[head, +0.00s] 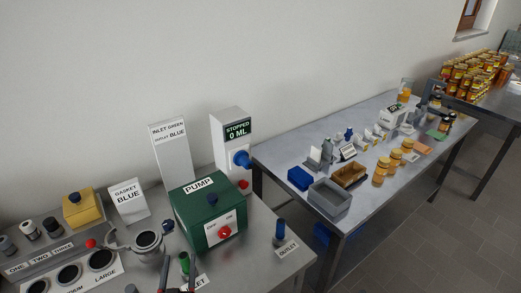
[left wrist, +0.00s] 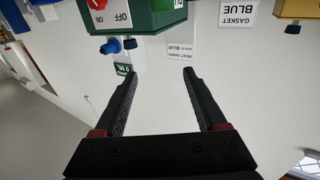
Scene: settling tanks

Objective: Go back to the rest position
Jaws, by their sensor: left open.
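My left gripper (head: 177,277) shows at the bottom edge of the head view, low in front of the green pump box (head: 208,212). In the left wrist view its two black fingers (left wrist: 159,74) are apart with nothing between them. That view is upside down and shows the green pump box (left wrist: 140,18) beyond the fingertips, with a red knob and an OFF label. My right gripper is not in either view.
A metal clamp ring (head: 147,240), a yellow block (head: 79,210) and a blue-topped outlet (head: 280,232) stand on the near bench. A white meter (head: 232,138) reads STOPPED 0 ML. A second table (head: 285,150) holds bins and jars. Grey floor (head: 425,235) is clear at right.

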